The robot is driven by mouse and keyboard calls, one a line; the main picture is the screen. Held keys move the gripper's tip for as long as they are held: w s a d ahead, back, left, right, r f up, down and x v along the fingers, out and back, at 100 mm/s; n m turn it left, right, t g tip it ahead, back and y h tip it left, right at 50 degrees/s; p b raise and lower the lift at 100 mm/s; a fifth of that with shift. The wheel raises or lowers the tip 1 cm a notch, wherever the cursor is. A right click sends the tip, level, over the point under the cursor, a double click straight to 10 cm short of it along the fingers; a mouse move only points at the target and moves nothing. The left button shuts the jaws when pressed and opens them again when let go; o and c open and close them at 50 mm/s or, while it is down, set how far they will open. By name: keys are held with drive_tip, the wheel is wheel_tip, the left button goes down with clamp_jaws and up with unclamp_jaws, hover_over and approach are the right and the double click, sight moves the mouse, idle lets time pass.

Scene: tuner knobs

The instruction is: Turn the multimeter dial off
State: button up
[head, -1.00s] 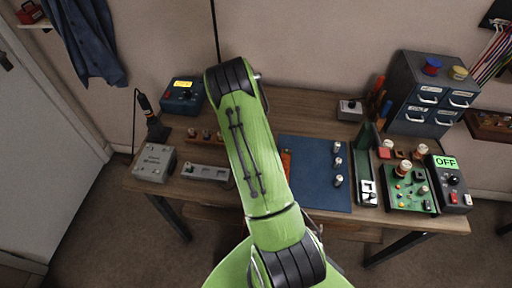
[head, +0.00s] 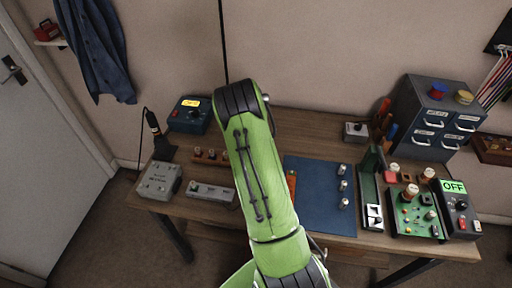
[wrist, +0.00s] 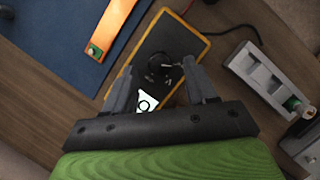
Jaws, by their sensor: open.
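The multimeter (wrist: 192,48) shows in the wrist view as a dark-faced box with a yellow-orange edge, lying on the wooden bench. Its round black dial (wrist: 160,66) is near the middle of the face, with small white marks below it. A pale display (wrist: 147,102) with a dark symbol shows partly, close to the gripper's palm. My gripper (wrist: 158,72) is open over the meter, with one finger on each side of the dial. I cannot tell whether the fingers touch it. In the head view my green arm hides the gripper and the meter.
A blue mat (head: 318,205) and an orange strip (wrist: 112,27) lie left of the meter in the wrist view. A grey slotted fixture (wrist: 262,78) and a black cable (wrist: 243,18) are on its right. A box reading OFF (head: 453,188) stands at the bench's right end.

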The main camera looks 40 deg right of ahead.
drive_tip(key=p+v, duration=0.2)
drive_tip(key=v, duration=1.1)
drive_tip(key=shift+r, duration=0.35)
drive_tip(key=s+a+r+t, duration=0.3)
drive_tip(key=a+r, duration=0.4)
drive_tip(key=r, duration=0.1)
drive_tip(key=s+a+r+t, duration=0.2)
drive_tip(key=s+a+r, duration=0.1)
drive_tip(key=a+r, duration=0.4)
drive_tip(key=s+a+t, duration=0.2)
drive_tip(key=s+a, duration=0.3)
drive_tip(key=s, duration=0.3)
drive_tip(key=s+a+n+t, duration=0.1)
drive_tip(key=s+a+t, duration=0.2)
drive_tip(key=s+a, duration=0.2)
drive_tip(key=s, duration=0.3)
drive_tip(key=shift+h, duration=0.3)
